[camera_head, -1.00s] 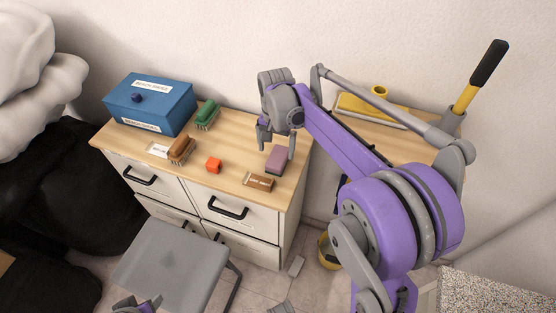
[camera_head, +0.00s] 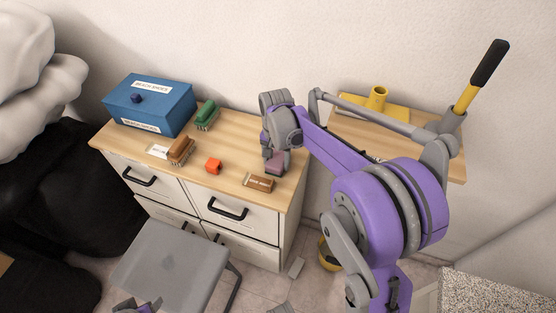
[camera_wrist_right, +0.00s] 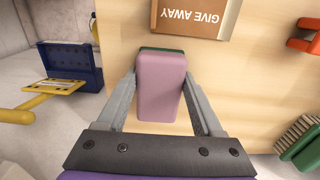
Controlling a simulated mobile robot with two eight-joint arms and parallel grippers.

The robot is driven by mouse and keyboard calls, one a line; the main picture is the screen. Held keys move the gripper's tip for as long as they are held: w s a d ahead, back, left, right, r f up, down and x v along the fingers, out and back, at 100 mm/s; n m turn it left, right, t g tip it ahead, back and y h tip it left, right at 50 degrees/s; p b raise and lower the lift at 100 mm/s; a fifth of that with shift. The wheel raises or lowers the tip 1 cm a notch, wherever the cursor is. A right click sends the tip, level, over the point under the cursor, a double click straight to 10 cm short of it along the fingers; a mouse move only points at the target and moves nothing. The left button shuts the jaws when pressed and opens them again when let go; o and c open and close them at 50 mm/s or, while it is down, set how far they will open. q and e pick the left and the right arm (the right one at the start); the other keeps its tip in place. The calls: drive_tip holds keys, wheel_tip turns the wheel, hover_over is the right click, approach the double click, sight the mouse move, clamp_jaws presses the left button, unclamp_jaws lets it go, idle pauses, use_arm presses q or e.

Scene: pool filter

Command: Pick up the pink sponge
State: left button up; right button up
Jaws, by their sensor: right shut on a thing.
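The pink sponge (camera_head: 276,167) is at the right part of the wooden top of the drawer cabinet (camera_head: 235,160). In the right wrist view the sponge (camera_wrist_right: 161,85) is a pink block with a dark green layer at its far edge. My right gripper (camera_head: 275,158) is down over it, with one finger on each side, shut on it. Whether the sponge is off the wood cannot be told. A part of my left gripper (camera_head: 138,305) shows at the bottom edge; its fingers are not clear.
A grey stool (camera_head: 172,262) stands in front.

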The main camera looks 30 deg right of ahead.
sight(276, 161)
drive_tip(key=c, duration=0.6)
wheel_tip(276, 161, up, 10)
drive_tip(key=shift+p, duration=0.45)
drive_tip(key=o, duration=0.8)
drive_tip(key=c, duration=0.5)
drive_tip(key=shift+c, duration=0.2)
